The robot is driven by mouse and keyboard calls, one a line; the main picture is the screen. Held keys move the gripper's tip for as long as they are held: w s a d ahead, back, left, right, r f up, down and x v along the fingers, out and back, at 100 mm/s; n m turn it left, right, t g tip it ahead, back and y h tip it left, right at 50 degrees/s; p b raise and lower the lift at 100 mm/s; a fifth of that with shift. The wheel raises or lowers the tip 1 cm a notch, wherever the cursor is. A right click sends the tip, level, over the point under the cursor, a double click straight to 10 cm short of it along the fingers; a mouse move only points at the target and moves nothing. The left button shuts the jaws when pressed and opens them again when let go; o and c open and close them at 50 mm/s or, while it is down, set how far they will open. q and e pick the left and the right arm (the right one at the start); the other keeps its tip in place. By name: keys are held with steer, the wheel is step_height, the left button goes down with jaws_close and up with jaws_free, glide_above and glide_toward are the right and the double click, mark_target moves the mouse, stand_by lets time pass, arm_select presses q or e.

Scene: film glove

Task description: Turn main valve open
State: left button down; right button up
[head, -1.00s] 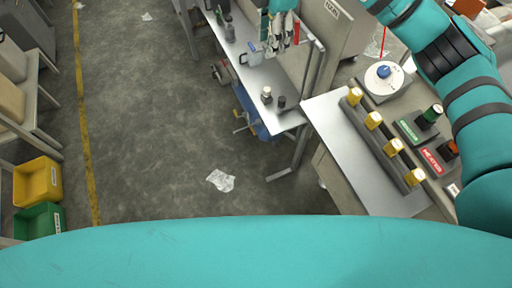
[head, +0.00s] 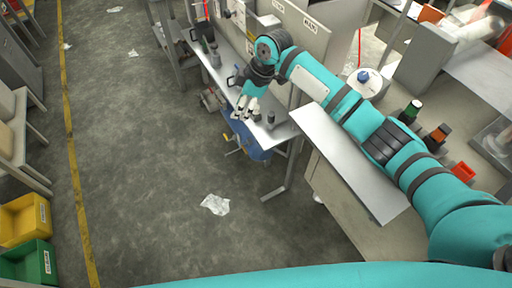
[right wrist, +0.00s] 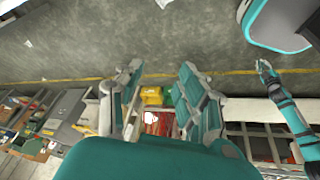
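A tag that seems to read "MAIN" (head: 310,24) is on a grey cabinet beyond the bench, in the head view. I cannot make out a valve handle by it; my right arm covers part of that area. My right gripper (head: 245,114) hangs over the front edge of the narrow metal bench, next to small dark bottles. In the right wrist view its two fingers (right wrist: 157,100) stand apart with nothing between them. A teal arm, seemingly my left, shows at the right of that view; its gripper (right wrist: 264,68) is too small to read.
A round white device with a blue knob (head: 363,76) stands on the right bench, near a green-topped bottle (head: 411,111) and an orange-topped one (head: 436,137). Crumpled paper (head: 215,204) lies on the open floor. Yellow (head: 25,220) and green (head: 28,262) bins stand at left.

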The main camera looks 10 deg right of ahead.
steer(key=d+f+m, duration=0.2)
steer(key=f+m, duration=0.1)
steer(key=f, duration=0.6)
steer(key=d+f+m+t+b, duration=0.1)
steer(key=d+f+m, duration=0.1)
steer(key=f, duration=0.7)
steer(key=shift+s+f+m, duration=0.4)
